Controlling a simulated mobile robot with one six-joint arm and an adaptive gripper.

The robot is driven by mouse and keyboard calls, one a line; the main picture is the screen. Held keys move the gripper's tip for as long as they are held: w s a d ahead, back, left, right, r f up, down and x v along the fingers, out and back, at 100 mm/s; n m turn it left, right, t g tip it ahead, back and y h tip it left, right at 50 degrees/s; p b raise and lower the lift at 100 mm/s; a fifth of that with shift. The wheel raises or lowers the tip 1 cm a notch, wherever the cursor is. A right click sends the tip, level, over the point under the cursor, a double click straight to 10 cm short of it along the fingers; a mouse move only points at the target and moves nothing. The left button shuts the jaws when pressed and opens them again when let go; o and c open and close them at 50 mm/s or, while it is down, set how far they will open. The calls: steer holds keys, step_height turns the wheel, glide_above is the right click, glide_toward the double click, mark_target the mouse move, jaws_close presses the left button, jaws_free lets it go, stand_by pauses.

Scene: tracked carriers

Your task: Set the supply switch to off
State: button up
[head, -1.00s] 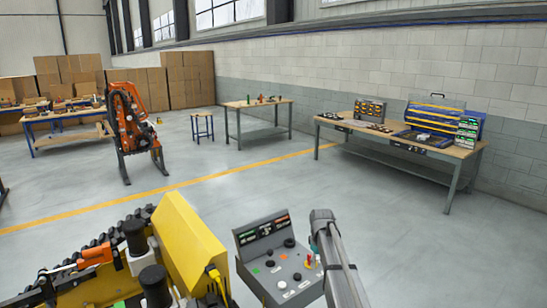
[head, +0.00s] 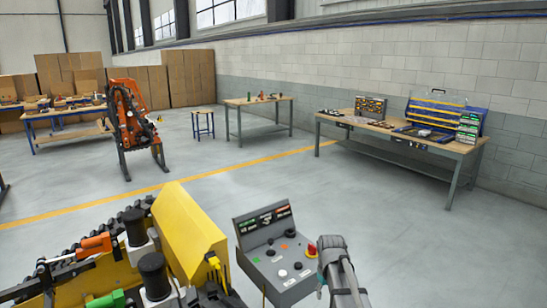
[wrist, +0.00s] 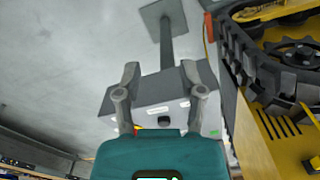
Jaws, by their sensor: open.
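A grey control box (head: 254,263) with a sloped top and a raised display panel (head: 264,226) stands beside the yellow tracked carrier (head: 188,228). Its top carries black knobs, an orange button, white parts and a red button (head: 311,250). I cannot tell which control is the supply switch; the labels are too small. The box also shows in the wrist view (wrist: 158,90), between and beyond the fingers. My gripper (wrist: 161,72) is open and empty, above the box. In the head view my arm covers the box's right edge, and the fingertips are hard to make out.
The carrier's black track (wrist: 285,88) lies close at the right of the wrist view. A workbench (head: 400,138) with equipment stands at the far right, and an orange machine (head: 130,120) at the back left. The floor beyond the box is clear.

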steer(key=s+f+m+b, duration=0.1)
steer(key=s+f+b, duration=0.1)
steer(key=s, duration=0.5)
steer(key=s+f+m+b, duration=0.2)
steer(key=s+f, duration=0.1)
steer(key=s, duration=0.4)
steer(key=shift+s+m, duration=0.3)
steer(key=shift+s, duration=0.05)
stand_by(2.4)
